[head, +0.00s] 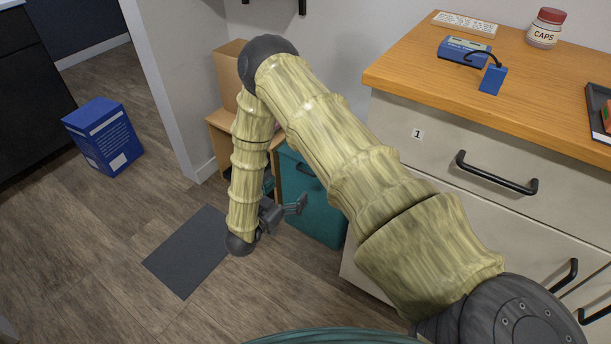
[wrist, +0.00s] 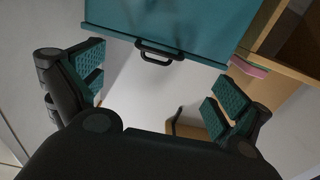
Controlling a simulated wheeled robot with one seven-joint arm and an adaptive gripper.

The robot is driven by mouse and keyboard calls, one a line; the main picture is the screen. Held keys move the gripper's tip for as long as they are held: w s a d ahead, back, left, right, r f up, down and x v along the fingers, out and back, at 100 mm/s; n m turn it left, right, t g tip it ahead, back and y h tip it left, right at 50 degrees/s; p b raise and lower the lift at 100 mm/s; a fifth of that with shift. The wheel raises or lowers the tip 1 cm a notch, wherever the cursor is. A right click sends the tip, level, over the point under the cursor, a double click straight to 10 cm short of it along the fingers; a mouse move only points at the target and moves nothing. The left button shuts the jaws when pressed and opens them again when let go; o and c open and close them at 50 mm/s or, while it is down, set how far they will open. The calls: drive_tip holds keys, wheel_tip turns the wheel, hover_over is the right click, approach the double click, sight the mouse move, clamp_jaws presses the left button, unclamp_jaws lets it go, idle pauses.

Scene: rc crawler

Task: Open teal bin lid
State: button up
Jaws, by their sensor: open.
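The teal bin (head: 316,222) stands on the floor between the wooden shelf and the drawer cabinet, partly hidden behind my arm. In the wrist view a teal panel of the bin (wrist: 180,22) fills the top, with a black handle (wrist: 158,52) at its near edge. Whether the lid is fully shut cannot be told. My gripper (head: 297,205) is in front of the bin in the head view. In the wrist view my gripper (wrist: 160,84) is open and empty, its teal-padded fingers spread to either side, with the handle beyond them and apart from them.
The wooden shelf (head: 222,125) stands beside the bin, with a pink item (wrist: 250,68) near it in the wrist view. The drawer cabinet (head: 440,165) is on the right. A dark mat (head: 188,255) lies on the floor; a blue box (head: 104,137) stands farther left.

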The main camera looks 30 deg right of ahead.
drive_tip(key=b+x, duration=0.2)
drive_tip(key=x, duration=0.8)
drive_tip(key=shift+a, duration=0.1)
drive_tip(key=shift+c, duration=0.2)
clamp_jaws()
